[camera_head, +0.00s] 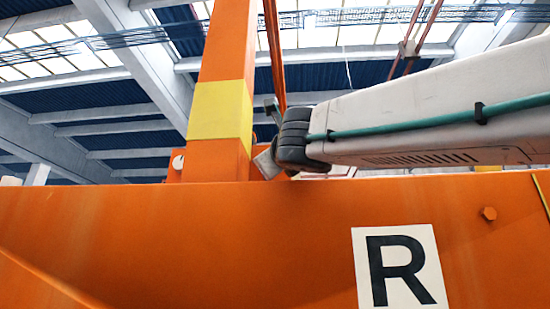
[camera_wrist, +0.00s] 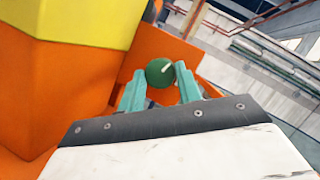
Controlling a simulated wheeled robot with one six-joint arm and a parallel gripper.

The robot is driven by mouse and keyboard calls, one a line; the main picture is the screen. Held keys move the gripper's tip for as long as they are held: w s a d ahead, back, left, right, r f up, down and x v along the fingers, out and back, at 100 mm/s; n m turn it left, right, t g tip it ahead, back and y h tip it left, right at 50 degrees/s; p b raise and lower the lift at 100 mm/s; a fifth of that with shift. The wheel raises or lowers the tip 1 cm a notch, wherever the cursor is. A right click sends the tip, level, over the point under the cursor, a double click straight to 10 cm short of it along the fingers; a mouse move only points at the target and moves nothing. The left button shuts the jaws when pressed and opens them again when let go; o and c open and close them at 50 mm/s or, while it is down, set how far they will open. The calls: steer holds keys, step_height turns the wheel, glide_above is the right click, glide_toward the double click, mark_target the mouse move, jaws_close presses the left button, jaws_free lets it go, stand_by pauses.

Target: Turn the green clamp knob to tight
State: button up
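The green clamp knob (camera_wrist: 160,72) shows in the wrist view as a round ball with a white mark pointing to its upper right. It sits in front of an orange surface. My gripper (camera_wrist: 159,71) has two teal fingers, one on each side of the knob. The fingers are apart, with what looks like a narrow gap to the knob on each side. I cannot tell how deep the knob lies between them. In the head view the knob and fingers are hidden behind the orange beam and my arm.
An orange post with a yellow band (camera_head: 220,110) rises close to my arm, and it fills the left of the wrist view. A wide orange beam (camera_head: 180,240) with an R sign (camera_head: 400,265) crosses the front. Open space lies to the right in the wrist view.

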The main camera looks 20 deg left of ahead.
steer(key=shift+c, duration=1.2)
steer(key=shift+m, duration=0.4)
steer(key=shift+a+m+t+h, duration=0.1)
steer(key=shift+m+t+h, duration=0.6)
steer(key=shift+m, duration=1.1)
steer(key=o, duration=1)
